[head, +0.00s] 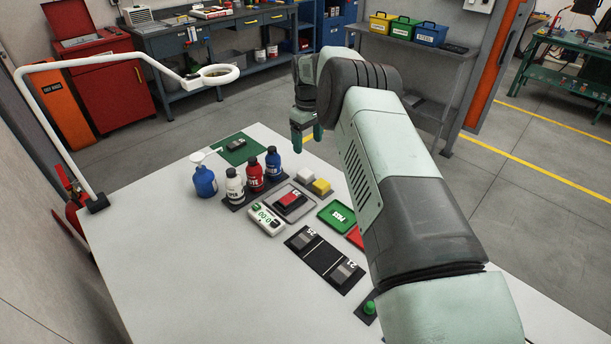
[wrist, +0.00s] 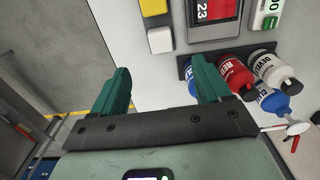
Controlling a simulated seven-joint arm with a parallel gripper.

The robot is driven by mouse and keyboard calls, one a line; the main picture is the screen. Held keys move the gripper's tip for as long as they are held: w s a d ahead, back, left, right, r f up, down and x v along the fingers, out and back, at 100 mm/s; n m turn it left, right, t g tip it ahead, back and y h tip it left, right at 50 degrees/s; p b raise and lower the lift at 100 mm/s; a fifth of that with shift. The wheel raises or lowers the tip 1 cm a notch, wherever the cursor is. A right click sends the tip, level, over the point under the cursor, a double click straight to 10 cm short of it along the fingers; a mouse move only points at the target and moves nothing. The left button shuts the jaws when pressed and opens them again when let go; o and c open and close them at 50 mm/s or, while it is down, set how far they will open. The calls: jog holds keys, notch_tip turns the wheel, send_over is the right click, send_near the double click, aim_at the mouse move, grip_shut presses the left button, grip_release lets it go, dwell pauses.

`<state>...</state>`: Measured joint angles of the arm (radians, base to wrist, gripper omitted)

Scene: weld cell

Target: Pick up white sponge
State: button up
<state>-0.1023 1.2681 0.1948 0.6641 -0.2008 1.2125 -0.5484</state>
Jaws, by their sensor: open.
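The white sponge (head: 305,177) is a small block on the white table, just behind and left of the yellow sponge (head: 321,187). In the wrist view the white sponge (wrist: 160,40) lies beyond the fingertips, roughly in line with the gap between them, with the yellow sponge (wrist: 153,7) above it in the picture. My gripper (head: 306,139) is raised above the table near its far edge, pointing down, apart from the sponge. In the wrist view my gripper (wrist: 161,78) shows two green fingers spread wide with nothing held.
Blue, red and white bottles (head: 255,175) stand in a black rack left of the sponges. A grey tray (head: 288,202) with a red-topped block, a white meter (head: 266,219) and a green tray (head: 337,216) lie close by. The table's left front (head: 170,270) is clear.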

aim_at(307, 174)
notch_tip(307, 174, down, 12)
jog(key=shift+w+f, duration=0.1)
jog(key=shift+f, duration=0.05)
dwell(0.5)
jog(key=c, duration=1.1)
